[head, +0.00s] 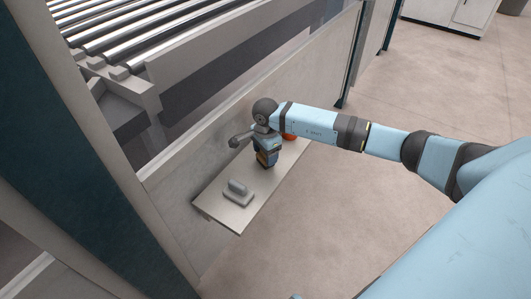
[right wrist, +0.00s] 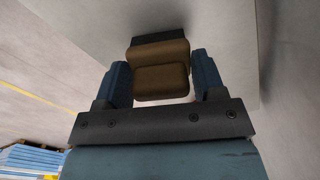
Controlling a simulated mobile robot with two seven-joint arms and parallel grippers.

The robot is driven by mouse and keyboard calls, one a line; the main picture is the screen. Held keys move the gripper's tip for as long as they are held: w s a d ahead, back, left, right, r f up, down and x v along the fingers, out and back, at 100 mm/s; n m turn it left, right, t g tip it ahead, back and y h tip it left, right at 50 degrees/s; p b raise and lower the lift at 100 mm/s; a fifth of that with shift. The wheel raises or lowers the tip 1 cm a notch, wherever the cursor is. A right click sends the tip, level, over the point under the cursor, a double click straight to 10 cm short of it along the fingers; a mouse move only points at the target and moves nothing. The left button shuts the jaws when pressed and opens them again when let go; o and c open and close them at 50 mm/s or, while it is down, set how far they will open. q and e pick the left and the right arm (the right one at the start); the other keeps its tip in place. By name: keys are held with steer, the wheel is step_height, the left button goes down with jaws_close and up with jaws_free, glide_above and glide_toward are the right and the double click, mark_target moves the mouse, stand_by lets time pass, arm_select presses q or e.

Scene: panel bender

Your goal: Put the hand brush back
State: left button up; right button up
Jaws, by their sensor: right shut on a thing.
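My right gripper (head: 268,158) points down over a narrow pale shelf in the head view. In the right wrist view its two blue fingers stand on either side of a brown block with a dark strip at its far edge, which looks like the hand brush (right wrist: 162,75). The gripper is shut on it. In the head view the brush is mostly hidden by the gripper and wrist. I cannot tell whether the brush touches the shelf. My left gripper is in neither view.
The shelf (head: 219,215) is fixed along the machine's grey side panel. A grey object with a raised block (head: 238,193) lies near its front end. Rollers (head: 150,22) lie above the panel. Floor to the right is clear.

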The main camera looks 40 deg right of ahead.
steer(key=shift+f, duration=0.15)
steer(key=o, duration=0.9)
steer(key=shift+c, duration=0.2)
